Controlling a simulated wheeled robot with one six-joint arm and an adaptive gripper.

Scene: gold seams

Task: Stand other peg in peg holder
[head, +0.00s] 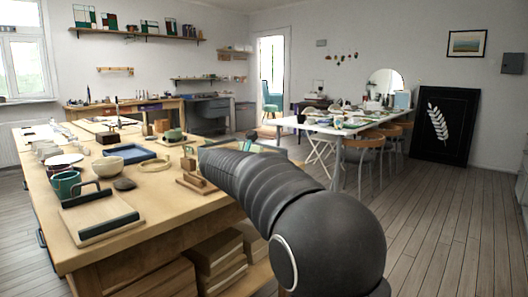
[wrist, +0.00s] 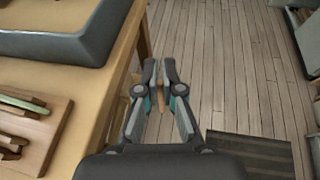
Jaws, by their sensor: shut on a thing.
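In the wrist view my gripper (wrist: 159,68) is closed around a thin brown peg (wrist: 160,97), which shows between the two fingers. The gripper is off the table's edge, with floor behind it. In the head view my arm hides the gripper and the peg. A wooden block with grooves (wrist: 58,118) lies on the table at the left of the wrist view, apart from my gripper; a green-topped stick and darker pieces lie on it. A similar wooden piece (head: 196,184) shows near the table edge in the head view. I cannot tell which thing is the peg holder.
A dark raised-edge tray (wrist: 85,48) is near the edge.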

